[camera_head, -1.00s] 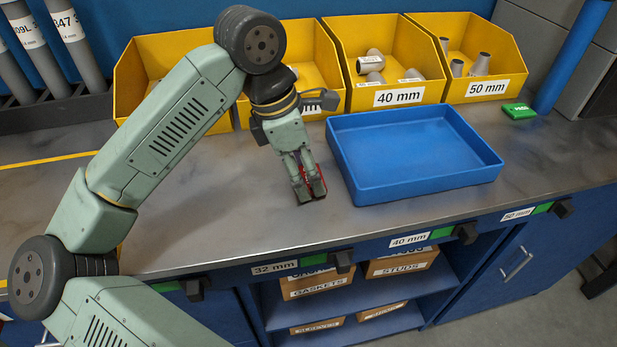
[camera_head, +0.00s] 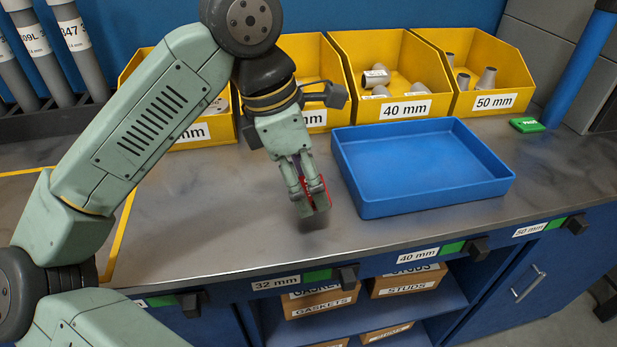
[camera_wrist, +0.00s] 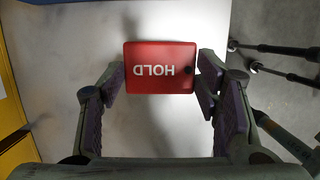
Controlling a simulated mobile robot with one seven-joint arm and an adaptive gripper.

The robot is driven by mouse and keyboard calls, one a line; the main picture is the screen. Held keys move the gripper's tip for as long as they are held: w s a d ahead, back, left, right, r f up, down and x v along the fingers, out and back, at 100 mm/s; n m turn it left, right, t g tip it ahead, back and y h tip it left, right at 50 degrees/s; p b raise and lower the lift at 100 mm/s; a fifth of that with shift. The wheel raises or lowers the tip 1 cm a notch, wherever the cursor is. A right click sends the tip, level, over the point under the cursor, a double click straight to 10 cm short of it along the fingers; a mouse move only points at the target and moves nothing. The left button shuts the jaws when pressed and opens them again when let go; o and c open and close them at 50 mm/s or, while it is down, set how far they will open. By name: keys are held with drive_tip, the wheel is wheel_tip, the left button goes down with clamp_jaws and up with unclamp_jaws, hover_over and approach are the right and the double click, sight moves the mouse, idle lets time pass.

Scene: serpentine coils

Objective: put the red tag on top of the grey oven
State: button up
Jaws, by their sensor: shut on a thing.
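The red tag (camera_wrist: 160,68), marked HOLD, is held between the fingers of my gripper (camera_wrist: 160,85) in the wrist view. In the head view a thin red part of the tag (camera_head: 313,189) shows between the fingertips of my gripper (camera_head: 314,200). The gripper is shut on it, just above the grey bench top, left of the blue tray. The fingers hide most of the tag in the head view. No grey oven shows in either view.
The blue tray (camera_head: 432,197) stands on the bench top (camera_head: 230,215). Yellow bins (camera_head: 385,65) with grey fittings line the back. A green tag (camera_head: 526,125) lies at the right. Labelled boxes (camera_head: 320,303) sit on shelves below.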

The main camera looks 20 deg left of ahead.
drive_tip(key=s+d+r+b, duration=0.1)
drive_tip(key=s+d+b, duration=0.1)
drive_tip(key=s, duration=0.9)
drive_tip(key=shift+s+d+b, duration=0.3)
drive_tip(key=shift+d, duration=0.3)
drive_tip(key=shift+w+d, duration=0.1)
